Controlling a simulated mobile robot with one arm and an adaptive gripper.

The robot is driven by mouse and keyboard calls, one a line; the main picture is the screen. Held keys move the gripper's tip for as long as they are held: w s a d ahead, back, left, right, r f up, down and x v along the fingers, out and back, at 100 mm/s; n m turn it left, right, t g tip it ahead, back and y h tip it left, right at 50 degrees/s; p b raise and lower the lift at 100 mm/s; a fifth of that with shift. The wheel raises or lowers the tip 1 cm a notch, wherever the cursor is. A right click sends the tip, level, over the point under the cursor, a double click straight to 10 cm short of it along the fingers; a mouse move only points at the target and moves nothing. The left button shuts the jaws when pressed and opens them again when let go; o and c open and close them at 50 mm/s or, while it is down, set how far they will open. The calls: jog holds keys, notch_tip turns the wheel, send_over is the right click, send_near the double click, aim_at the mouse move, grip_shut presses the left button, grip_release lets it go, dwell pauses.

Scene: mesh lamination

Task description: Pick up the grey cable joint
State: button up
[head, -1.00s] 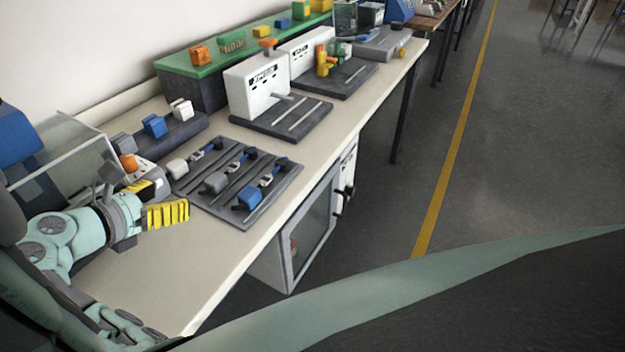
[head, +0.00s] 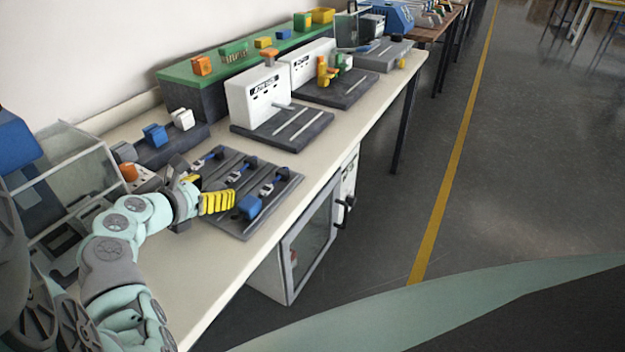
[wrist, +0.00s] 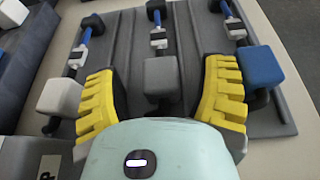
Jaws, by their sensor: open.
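The grey cable joint (wrist: 162,77) shows in the wrist view as a grey block at the near end of a cable with a white connector piece, in the middle of the grooved dark board (head: 246,236). My gripper (wrist: 163,88) is open, with its yellow ribbed fingers to the left and right of the grey block and a gap on each side. In the head view my gripper (head: 207,192) is low over the board's left edge and hides the grey block. The white joint (wrist: 58,97) lies left of the fingers, and the blue joint (head: 249,207) lies right.
The blue joint (wrist: 260,66) is close to my right finger. Behind the board stand a dark rack with grey, blue and white blocks (head: 155,135) and a white machine (head: 258,97). The bench top (head: 225,270) is clear in front of my arm.

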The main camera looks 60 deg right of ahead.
jog(key=shift+d+f, duration=0.15)
jog(key=shift+d, duration=0.35)
jog(key=shift+a, duration=0.1)
grip_shut()
dwell(0.3)
